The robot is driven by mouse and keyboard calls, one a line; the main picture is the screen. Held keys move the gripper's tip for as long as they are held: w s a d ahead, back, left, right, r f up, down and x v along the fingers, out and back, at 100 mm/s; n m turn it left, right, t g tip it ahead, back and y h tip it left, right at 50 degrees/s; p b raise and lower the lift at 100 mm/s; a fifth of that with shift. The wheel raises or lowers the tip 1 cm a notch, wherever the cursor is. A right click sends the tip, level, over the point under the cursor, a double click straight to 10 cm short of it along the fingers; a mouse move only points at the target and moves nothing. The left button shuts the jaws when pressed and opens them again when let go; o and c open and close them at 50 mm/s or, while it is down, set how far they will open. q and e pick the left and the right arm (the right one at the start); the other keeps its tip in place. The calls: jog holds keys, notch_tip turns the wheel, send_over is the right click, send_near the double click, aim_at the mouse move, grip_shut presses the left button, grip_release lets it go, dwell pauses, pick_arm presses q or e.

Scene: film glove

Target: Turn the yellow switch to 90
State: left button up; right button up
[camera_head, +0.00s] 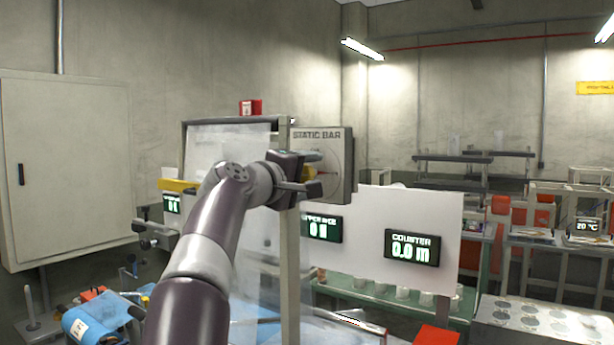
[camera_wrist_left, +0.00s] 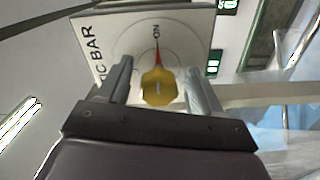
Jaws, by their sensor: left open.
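The yellow switch (camera_wrist_left: 159,87) is a faceted knob on the pale static bar panel (camera_wrist_left: 125,30). A red pointer (camera_wrist_left: 157,52) runs from the knob towards the "ON" mark in the left wrist view. In the head view the static bar panel (camera_head: 322,145) faces me, and the yellow switch (camera_head: 308,173) is mostly hidden behind my gripper. My left gripper (camera_head: 317,172) is open in front of the panel. In the left wrist view its two fingers (camera_wrist_left: 160,88) stand on either side of the knob; I cannot tell whether they touch it. My right gripper is not in view.
A grey cabinet (camera_head: 65,170) stands at the left. A red box (camera_head: 436,336) is at the lower right, near a metal table (camera_head: 540,322).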

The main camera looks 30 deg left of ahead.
pick_arm(q)
jog(key=shift+s+f, duration=0.15)
jog(key=shift+s, duration=0.15)
jog(key=s+b, duration=0.3)
jog(key=s, duration=0.9)
jog(key=shift+a, duration=0.4)
